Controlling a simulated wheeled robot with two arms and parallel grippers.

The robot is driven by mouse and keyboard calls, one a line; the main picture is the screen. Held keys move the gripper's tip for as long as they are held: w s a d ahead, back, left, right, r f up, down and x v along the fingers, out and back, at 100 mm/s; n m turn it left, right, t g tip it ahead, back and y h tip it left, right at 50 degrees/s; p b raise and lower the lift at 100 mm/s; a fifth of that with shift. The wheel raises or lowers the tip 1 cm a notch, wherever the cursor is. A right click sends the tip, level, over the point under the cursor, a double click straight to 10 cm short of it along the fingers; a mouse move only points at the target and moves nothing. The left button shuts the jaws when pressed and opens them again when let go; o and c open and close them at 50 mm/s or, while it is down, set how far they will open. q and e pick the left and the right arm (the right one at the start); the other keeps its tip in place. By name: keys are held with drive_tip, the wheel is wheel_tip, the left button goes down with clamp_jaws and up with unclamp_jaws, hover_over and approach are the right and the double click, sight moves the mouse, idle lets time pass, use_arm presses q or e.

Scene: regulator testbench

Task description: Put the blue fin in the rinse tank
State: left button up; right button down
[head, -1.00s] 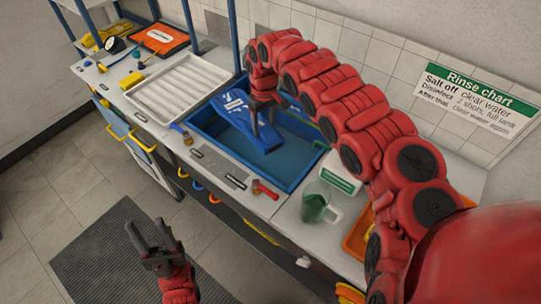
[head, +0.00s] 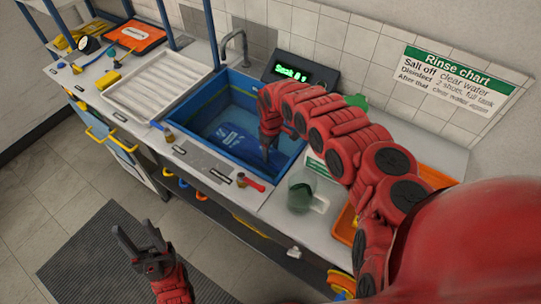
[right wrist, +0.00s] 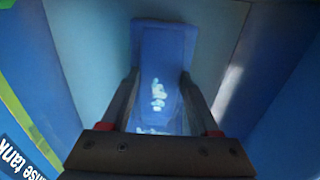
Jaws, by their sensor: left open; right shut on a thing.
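The blue fin (head: 226,138), with pale markings, is inside the blue rinse tank (head: 243,84) in the head view, low between its walls. My right gripper (head: 268,150) reaches down into the tank and is shut on the fin. In the right wrist view the fin (right wrist: 165,50) runs away from between the two fingers (right wrist: 158,90), with the tank walls around it. Whether the fin touches the tank floor is hard to tell. My left gripper (head: 134,232) is open and empty over the floor in front of the bench.
A white ribbed tray (head: 155,90) stands left of the tank. A faucet (head: 236,42) and a lit display (head: 292,73) are behind it. A clear jug (head: 301,192) and an orange tray (head: 345,226) stand to the right. A red-handled tool (head: 251,182) lies at the front edge.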

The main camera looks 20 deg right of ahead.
wheel_tip(320, 180, down, 2)
drive_tip(key=shift+a+f, duration=0.1)
drive_tip(key=shift+f, duration=0.45)
drive_tip(key=shift+c, duration=0.6)
unclamp_jaws()
